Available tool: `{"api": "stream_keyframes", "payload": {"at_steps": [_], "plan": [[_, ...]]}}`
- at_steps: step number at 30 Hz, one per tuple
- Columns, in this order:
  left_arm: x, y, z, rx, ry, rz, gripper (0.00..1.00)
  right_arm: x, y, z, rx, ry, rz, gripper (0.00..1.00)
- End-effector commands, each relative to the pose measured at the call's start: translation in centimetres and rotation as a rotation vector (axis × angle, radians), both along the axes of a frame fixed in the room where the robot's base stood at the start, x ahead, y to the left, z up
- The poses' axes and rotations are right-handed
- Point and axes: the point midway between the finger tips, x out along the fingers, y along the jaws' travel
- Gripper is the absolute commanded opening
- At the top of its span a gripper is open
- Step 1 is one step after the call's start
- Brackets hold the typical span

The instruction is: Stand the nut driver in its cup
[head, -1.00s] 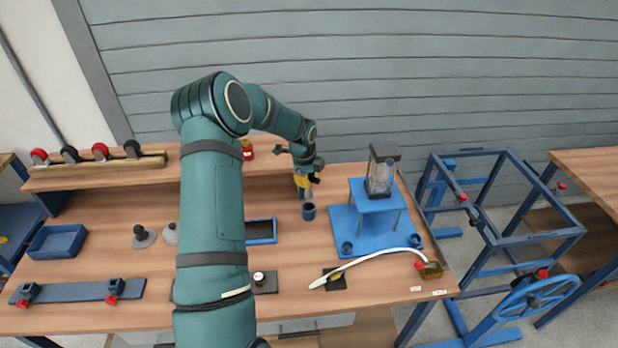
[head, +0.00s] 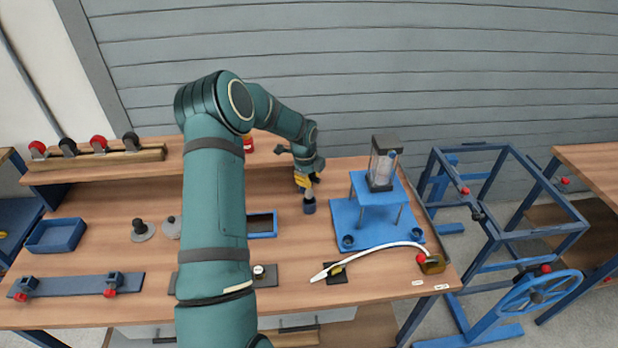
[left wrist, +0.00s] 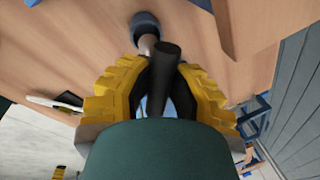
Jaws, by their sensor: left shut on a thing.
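My left gripper (head: 307,184) has yellow fingers and is shut on the nut driver. In the left wrist view the driver's dark handle (left wrist: 164,75) lies between the yellow fingers, and its pale shaft (left wrist: 147,43) points at the dark blue cup (left wrist: 146,22). In the head view the cup (head: 309,207) stands on the bench directly below the gripper. The shaft's lower end meets the cup's mouth; I cannot tell how deep it is inside. The driver looks about upright. My right gripper is not in view.
A blue stand (head: 374,195) with a clear container is close on the right. A blue-rimmed tray (head: 262,224) lies to the left of the cup. A white hose (head: 375,252) crosses the front of the bench. A raised wooden shelf (head: 80,175) runs along the back.

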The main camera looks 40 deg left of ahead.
Motion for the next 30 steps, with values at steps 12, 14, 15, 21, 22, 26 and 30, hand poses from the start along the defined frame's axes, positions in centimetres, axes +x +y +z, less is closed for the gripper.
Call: {"api": "stream_keyframes", "payload": {"at_steps": [12,14,15,21,22,26,30], "plan": [[0.1,0.0,0.0,0.0,-0.001,0.0,0.0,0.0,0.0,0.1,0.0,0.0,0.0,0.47],[0.1,0.0,0.0,0.0,-0.001,0.0,0.0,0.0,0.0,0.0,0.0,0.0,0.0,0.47],[0.1,0.0,0.0,0.0,-0.001,0.0,0.0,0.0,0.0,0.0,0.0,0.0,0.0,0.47],[0.0,0.0,-0.7,0.0,-0.001,0.0,0.0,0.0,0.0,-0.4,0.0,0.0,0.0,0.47],[0.1,0.0,-0.8,0.0,-0.001,0.0,0.0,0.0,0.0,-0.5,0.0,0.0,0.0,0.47],[0.1,0.0,-1.3,0.0,-0.001,0.0,0.0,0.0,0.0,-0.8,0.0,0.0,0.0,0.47],[0.0,0.0,-1.8,0.0,-0.001,0.0,0.0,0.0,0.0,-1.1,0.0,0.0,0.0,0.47]]}}
